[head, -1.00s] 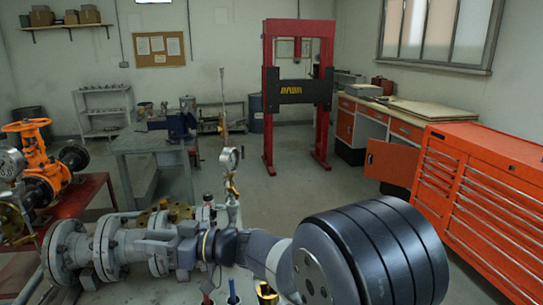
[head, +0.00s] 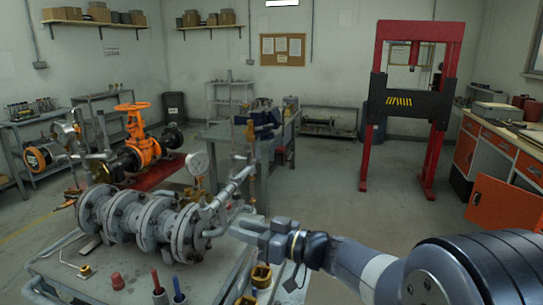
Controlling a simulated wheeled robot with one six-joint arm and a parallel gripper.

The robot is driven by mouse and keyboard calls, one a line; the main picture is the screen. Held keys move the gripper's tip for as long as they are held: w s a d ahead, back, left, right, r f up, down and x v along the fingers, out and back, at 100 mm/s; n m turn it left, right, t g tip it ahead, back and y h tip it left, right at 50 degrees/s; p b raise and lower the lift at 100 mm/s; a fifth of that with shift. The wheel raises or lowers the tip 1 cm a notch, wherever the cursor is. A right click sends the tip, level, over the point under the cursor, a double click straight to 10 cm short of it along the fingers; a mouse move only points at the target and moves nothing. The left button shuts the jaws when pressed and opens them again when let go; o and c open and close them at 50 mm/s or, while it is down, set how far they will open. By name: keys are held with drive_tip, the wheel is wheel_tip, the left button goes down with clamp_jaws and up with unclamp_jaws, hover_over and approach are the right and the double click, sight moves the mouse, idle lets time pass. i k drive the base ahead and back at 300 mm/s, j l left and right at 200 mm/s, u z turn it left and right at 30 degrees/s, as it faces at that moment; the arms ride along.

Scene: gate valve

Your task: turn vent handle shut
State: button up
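A grey flanged valve-and-pipe assembly (head: 150,222) lies on a metal bench (head: 205,278) at the lower left of the head view. A pressure gauge (head: 197,163) stands on it above a brass fitting (head: 196,194). A small yellow lever-like part (head: 76,266) sits at the bench's left; I cannot tell whether it or the brass fitting is the vent handle. My gripper (head: 236,230) points left, close to the assembly's right-end pipework. Its fingertips are small and overlap the background, so I cannot tell their opening or any contact.
Red and blue-handled tools (head: 180,288) stand upright at the bench's front edge, with a brass piece (head: 262,276) nearby. An orange handwheel valve (head: 138,135) stands behind left. A red press (head: 412,105) and open floor lie to the right.

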sight(248, 158)
drive_tip(key=i+l+u, duration=0.1)
drive_tip(key=i+l, duration=0.3)
drive_tip(key=i, duration=0.2)
drive_tip(key=i+l+u, duration=0.15)
drive_tip(key=i+l, duration=0.3)
drive_tip(key=i, duration=0.3)
